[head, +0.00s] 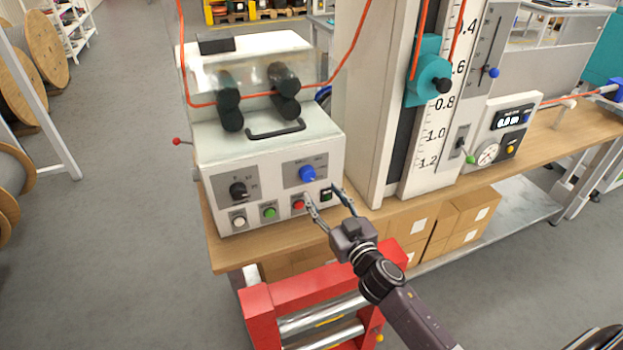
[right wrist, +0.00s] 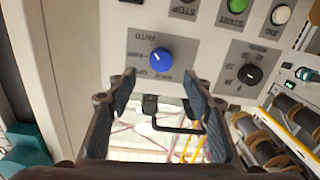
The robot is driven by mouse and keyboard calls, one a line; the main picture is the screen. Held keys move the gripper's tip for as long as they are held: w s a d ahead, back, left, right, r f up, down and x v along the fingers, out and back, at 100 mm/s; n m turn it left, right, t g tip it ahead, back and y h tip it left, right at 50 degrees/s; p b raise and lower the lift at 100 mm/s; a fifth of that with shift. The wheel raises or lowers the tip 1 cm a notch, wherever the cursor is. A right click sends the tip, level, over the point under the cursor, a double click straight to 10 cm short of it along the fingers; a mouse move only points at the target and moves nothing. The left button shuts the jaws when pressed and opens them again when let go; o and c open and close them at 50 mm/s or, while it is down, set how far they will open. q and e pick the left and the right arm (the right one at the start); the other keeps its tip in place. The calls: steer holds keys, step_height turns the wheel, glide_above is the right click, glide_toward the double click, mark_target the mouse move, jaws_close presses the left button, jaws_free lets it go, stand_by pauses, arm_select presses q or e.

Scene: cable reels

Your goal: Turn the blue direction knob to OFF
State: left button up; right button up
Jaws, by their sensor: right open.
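The blue direction knob (head: 307,173) is on a grey plate on the front of the white machine box (head: 222,173), right of a black knob (head: 238,190). My right gripper (head: 321,192) is open and empty in front of the panel, a little below and right of the blue knob. In the right wrist view the blue knob (right wrist: 160,61) shows upside down between and beyond the open fingertips (right wrist: 159,77), apart from them. An AUTO label shows near it; the other labels are too small to read surely, and the knob's exact setting is unclear. My left gripper is not in view.
Below the knobs are a white button (head: 239,221), a green button (head: 269,212), a red button (head: 298,204) and a small dark switch (head: 326,194). A black handle (head: 276,131) sits above. A red frame with rollers (head: 262,303) stands before the wooden bench (head: 228,257).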

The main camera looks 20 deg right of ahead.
mark_target(310, 176)
steer(key=shift+w+a+p, duration=0.2)
steer(key=shift+w+p, duration=0.35)
steer(key=shift+w, duration=3.3)
steer(key=shift+c, duration=0.4)
steer(key=c, duration=1)
steer(key=shift+c, duration=0.2)
